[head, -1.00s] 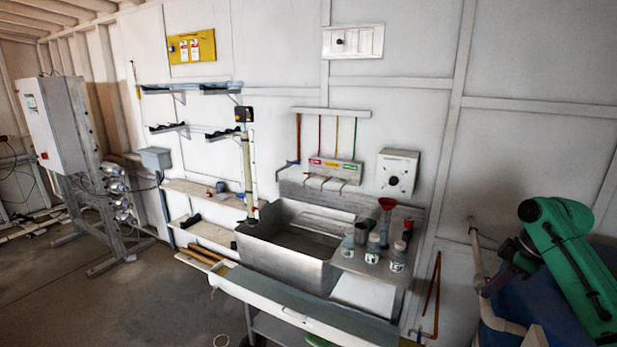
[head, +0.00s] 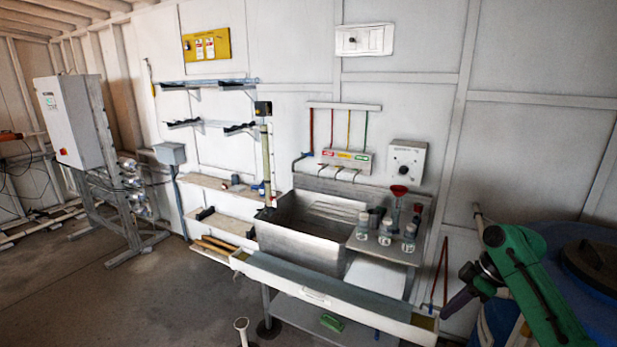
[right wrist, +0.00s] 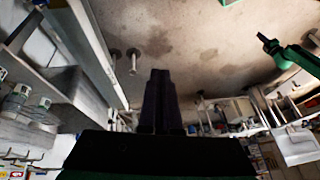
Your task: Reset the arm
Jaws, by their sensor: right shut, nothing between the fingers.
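My right arm is green and comes in at the lower right of the head view. Its dark gripper (head: 458,303) points left and down, in front of the wall beside the sink bench. In the right wrist view the two black fingers (right wrist: 160,78) lie together, shut and empty. A green arm, apparently my left one, shows at the upper right of the right wrist view. Its dark end (right wrist: 266,42) is too small to tell open from shut. My left gripper is not in the head view.
A steel sink (head: 300,245) stands against the wall, with bottles (head: 385,231) on its right-hand shelf. A long white tray (head: 300,288) runs along its front. A blue barrel (head: 570,270) is behind my right arm. Clear floor (head: 140,300) lies to the left.

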